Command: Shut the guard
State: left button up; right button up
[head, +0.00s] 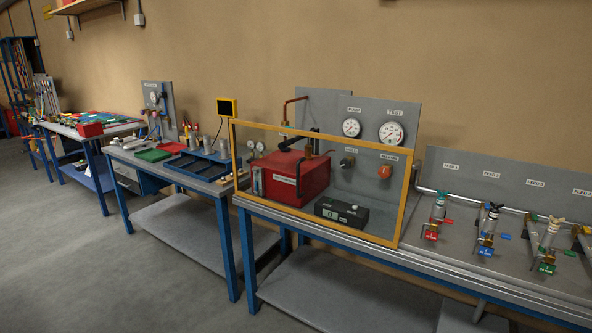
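The guard (404,202) is a clear panel in a yellow frame. It stands upright along the front of a bench, before a red box (290,178) with pipes and a small black device with a display (341,213). Its lower bar runs near the bench's front edge. I cannot tell from this view whether it is fully shut or where its hinge or handle is. Neither of my grippers is in view.
Behind the guard a grey panel carries gauges (390,132) and a red-orange knob (385,171). To the right are several valve stations (437,208). To the left is a bench with blue trays (205,165). The grey floor (120,270) in front is clear.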

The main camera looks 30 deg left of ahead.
aim_at(409, 153)
jog(key=i+j+u, duration=0.2)
jog(key=i+j, duration=0.4)
jog(key=i+j+u, duration=0.25)
jog(key=i+j, duration=0.25)
jog(key=i, duration=0.1)
